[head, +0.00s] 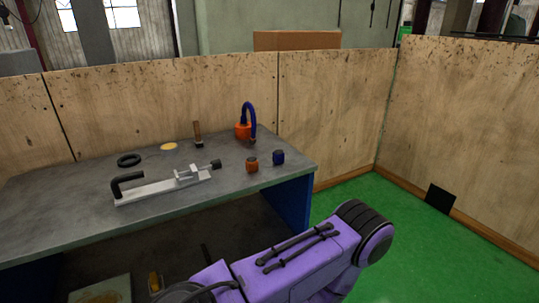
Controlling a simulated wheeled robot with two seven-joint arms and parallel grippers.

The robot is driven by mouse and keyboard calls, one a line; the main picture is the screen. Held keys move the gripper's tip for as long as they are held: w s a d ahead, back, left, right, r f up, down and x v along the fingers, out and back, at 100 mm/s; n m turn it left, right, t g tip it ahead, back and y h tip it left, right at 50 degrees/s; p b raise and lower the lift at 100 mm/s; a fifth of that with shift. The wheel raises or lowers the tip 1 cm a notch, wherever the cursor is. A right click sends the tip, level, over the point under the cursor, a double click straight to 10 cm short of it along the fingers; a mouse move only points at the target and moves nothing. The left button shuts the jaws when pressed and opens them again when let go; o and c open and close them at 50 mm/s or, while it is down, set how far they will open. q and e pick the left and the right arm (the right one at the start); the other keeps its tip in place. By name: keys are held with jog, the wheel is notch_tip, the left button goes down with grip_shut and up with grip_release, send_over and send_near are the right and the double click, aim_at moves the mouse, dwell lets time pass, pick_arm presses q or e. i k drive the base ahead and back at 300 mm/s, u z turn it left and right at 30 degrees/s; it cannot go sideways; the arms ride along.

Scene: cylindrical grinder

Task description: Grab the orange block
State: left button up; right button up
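A small orange block (252,166) with a dark top sits on the grey table (70,220), near the table's right front part. A similar small dark blue block (278,158) stands just to its right, apart from it. Behind them is a larger orange piece (241,131) with a blue curved hose (250,112) arching over it. A purple arm of mine crosses the bottom of the view, in front of the table. I see neither gripper's fingers in the head view.
A grey clamp-like fixture (165,186) with a black handle lies left of the orange block. Behind it are a black ring (129,160), a yellow disc (168,146) and a brown-handled tool (197,133). Wooden panels (335,110) stand behind the table. Green floor (440,250) is open at right.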

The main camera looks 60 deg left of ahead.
aim_at(252, 164)
jog(key=u, duration=0.35)
jog(key=i, duration=1.35)
jog(key=u, duration=1.6)
jog(key=i, duration=0.9)
jog(key=u, duration=0.95)
